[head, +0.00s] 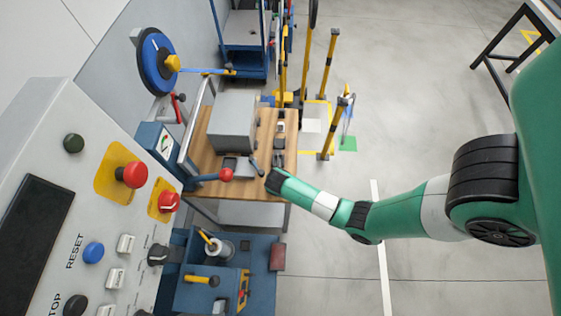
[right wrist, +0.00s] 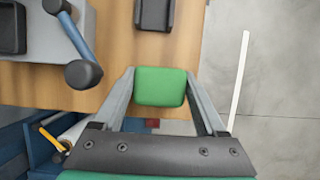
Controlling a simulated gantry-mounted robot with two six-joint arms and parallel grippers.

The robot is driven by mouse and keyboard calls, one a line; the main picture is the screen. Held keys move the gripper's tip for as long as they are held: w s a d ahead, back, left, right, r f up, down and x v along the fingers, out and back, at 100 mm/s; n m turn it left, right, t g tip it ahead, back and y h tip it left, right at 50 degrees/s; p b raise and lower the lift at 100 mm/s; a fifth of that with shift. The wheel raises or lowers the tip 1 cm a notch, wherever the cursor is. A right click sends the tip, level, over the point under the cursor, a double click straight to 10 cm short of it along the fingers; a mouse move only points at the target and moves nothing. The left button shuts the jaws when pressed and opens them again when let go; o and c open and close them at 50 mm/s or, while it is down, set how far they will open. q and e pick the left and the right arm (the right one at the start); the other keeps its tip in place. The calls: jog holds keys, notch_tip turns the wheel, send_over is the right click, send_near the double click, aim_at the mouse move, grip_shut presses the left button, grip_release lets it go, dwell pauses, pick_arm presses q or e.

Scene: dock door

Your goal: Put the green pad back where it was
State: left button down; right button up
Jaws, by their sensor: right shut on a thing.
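The green pad (right wrist: 161,86) is a small block with rounded corners. In the right wrist view it sits between the two grey fingers of my right gripper (right wrist: 160,80), which is shut on it. The pad is over the front edge of the wooden bench (right wrist: 115,45); I cannot tell its height. In the head view my right gripper (head: 271,178) is at the bench's right side, and the pad cannot be made out there. A dark holder (right wrist: 154,12) lies on the bench beyond the pad. My left gripper is not in view.
A lever with a dark knob (right wrist: 83,74) is left of the pad. A grey box (head: 233,120) stands on the bench, with a red-knobbed lever (head: 226,174) nearby. A control panel (head: 85,190) fills the left. Floor at right is mostly clear.

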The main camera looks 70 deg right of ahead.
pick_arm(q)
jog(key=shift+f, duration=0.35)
pick_arm(e)
jog(key=shift+s+f, duration=0.1)
jog(key=shift+f, duration=0.85)
jog(key=shift+f, duration=0.1)
jog(key=o, duration=1.4)
jog(key=shift+r, duration=0.2)
pick_arm(q)
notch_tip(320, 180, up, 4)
jog(key=p, duration=0.3)
jog(key=shift+p, duration=0.4)
pick_arm(e)
jog(key=v, duration=1.2)
jog(key=shift+a+f, duration=0.1)
